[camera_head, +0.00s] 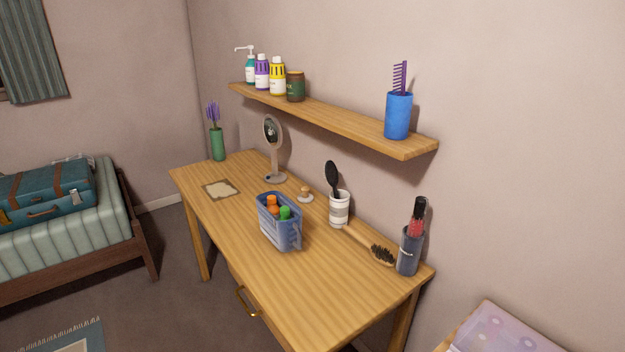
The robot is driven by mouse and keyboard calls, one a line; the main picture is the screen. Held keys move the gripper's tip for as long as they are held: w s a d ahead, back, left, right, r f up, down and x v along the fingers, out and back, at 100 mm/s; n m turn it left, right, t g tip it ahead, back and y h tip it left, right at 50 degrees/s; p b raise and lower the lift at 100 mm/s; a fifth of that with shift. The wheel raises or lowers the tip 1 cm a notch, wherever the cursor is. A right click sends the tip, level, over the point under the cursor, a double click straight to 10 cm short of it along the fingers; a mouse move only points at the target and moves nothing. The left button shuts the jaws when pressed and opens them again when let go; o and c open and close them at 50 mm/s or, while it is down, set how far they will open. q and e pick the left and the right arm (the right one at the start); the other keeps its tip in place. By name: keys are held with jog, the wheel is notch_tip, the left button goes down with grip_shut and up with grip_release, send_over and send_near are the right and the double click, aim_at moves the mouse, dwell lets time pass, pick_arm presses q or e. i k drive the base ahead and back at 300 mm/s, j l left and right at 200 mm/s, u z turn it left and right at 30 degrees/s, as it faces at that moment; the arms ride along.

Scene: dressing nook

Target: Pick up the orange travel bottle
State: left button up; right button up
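A blue, see-through-sided caddy (281,236) stands on the wooden dressing table (230,232), near its middle. The orange travel bottle (271,211) is upright inside it, toward the caddy's left side, with its orange upper part showing above the rim. Another orange top shows just behind or above it; I cannot tell whether it is the same bottle's cap. A green bottle (285,213) stands beside it to the right. The lower parts of the bottles are mostly hidden by the caddy wall. Neither of my grippers is in view.
Behind the caddy are a striped cup (339,211) with a black brush, a small ring stand (305,196), a hairbrush (379,254) and a dark cup (409,254). A wall shelf (340,120) overhangs the back. The table's front right is clear.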

aim_at(275, 209)
jog(key=i+j+z, duration=0.2)
jog(key=z, duration=0.25)
jog(key=i+j+z, duration=0.1)
jog(key=j+z, duration=0.85)
jog(key=i+l, duration=0.05)
